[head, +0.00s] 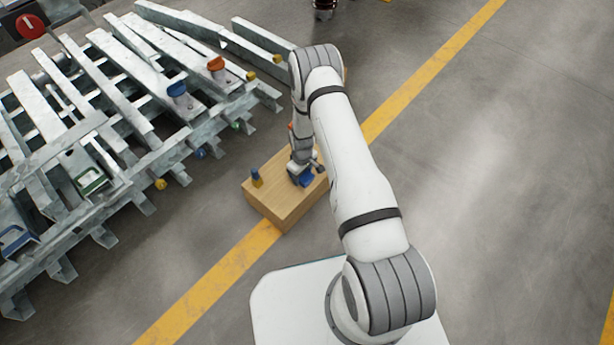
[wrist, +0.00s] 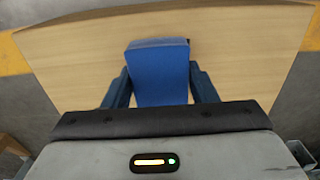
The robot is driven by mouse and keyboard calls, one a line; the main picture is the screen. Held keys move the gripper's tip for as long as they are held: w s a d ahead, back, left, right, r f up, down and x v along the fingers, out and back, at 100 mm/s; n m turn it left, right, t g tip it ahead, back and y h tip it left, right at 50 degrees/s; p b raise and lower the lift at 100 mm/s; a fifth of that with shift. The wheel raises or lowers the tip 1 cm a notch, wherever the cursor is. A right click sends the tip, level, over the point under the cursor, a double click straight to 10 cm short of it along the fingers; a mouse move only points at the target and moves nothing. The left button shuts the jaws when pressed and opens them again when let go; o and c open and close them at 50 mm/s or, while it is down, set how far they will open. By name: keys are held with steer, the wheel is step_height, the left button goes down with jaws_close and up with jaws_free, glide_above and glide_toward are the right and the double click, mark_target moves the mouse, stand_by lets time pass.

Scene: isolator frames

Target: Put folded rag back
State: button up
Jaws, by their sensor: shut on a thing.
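The folded rag (wrist: 160,75) is blue and sits between the two fingers of my gripper (wrist: 160,92) in the wrist view. My gripper is shut on it. In the head view the blue rag (head: 306,181) shows below my gripper (head: 302,176), at the top of a wooden box (head: 268,202). I cannot tell whether the rag touches the box top. The pale wooden top (wrist: 75,55) fills much of the wrist view behind the rag.
A grey metal frame rack (head: 120,110) with blue and orange parts fills the left. A yellow floor line (head: 205,290) passes by the box. Open floor (head: 500,170) lies to the right.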

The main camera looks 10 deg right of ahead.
steer(key=shift+f, duration=0.2)
steer(key=o, duration=0.5)
steer(key=shift+f, duration=0.25)
steer(key=o, duration=0.4)
steer(key=shift+o, duration=0.2)
steer(key=shift+r, duration=0.1)
